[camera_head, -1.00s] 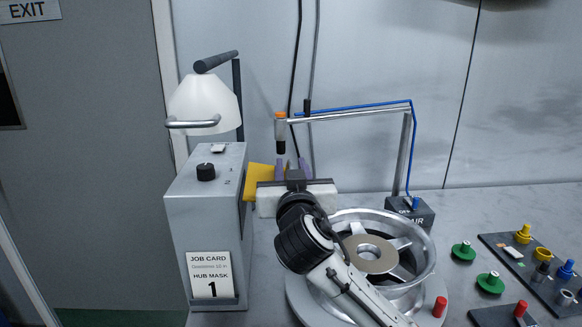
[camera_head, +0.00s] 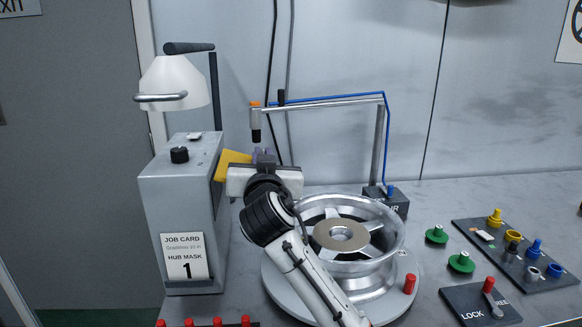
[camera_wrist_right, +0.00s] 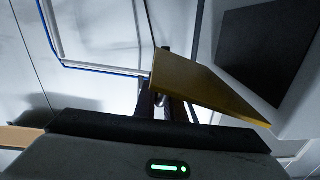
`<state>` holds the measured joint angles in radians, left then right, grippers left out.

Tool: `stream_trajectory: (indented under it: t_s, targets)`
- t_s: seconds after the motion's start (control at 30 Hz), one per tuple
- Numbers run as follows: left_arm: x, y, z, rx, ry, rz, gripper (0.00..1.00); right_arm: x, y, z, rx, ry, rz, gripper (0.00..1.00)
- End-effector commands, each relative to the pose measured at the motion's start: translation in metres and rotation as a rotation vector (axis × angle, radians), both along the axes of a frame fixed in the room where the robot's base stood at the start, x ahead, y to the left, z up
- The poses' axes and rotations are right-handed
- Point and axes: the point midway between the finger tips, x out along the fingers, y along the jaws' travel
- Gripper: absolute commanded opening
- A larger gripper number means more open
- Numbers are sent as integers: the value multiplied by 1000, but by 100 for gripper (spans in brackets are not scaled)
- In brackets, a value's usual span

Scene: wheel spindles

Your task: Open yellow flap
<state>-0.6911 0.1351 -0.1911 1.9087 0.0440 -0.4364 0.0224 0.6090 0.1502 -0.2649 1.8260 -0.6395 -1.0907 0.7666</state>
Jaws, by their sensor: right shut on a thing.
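The yellow flap (camera_head: 231,164) sticks out at an angle from the right side of the grey box (camera_head: 180,215). Its far edge is at my right gripper (camera_head: 264,157), which is shut on it. In the right wrist view the flap (camera_wrist_right: 205,84) slants to the right from between my right fingers (camera_wrist_right: 168,104). A dark square (camera_wrist_right: 268,45) shows on the box's side behind the flap, with a gap between them. The flap's hinge is not clear in either view. My left gripper is not in view.
A silver wheel (camera_head: 350,235) on a round base stands right of the box, behind my right forearm. A metal post with a blue air line (camera_head: 330,98) arches above my gripper. Colored pegs (camera_head: 495,218) stand at right.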

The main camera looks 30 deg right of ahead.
Motion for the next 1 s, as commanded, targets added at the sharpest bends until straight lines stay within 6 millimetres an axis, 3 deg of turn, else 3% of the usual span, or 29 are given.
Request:
stream_trajectory:
  t_s: [0.03,0.1,0.43,0.5,0.57,0.87,1.0]
  targets:
    - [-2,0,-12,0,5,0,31,-1,-1,-12,27,-1,-7,0]
    - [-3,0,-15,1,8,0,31,-2,-1,-12,46,-11,-7,0]
    - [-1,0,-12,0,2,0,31,-3,-3,-11,54,-14,-9,0]
    - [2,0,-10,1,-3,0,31,-3,-3,-10,54,-14,-9,20]
    - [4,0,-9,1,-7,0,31,-3,-3,-10,54,-16,-8,26]
    - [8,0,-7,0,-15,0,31,-4,-1,-8,54,-21,-5,26]
    - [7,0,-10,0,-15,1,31,-16,6,-10,55,-21,-3,26]
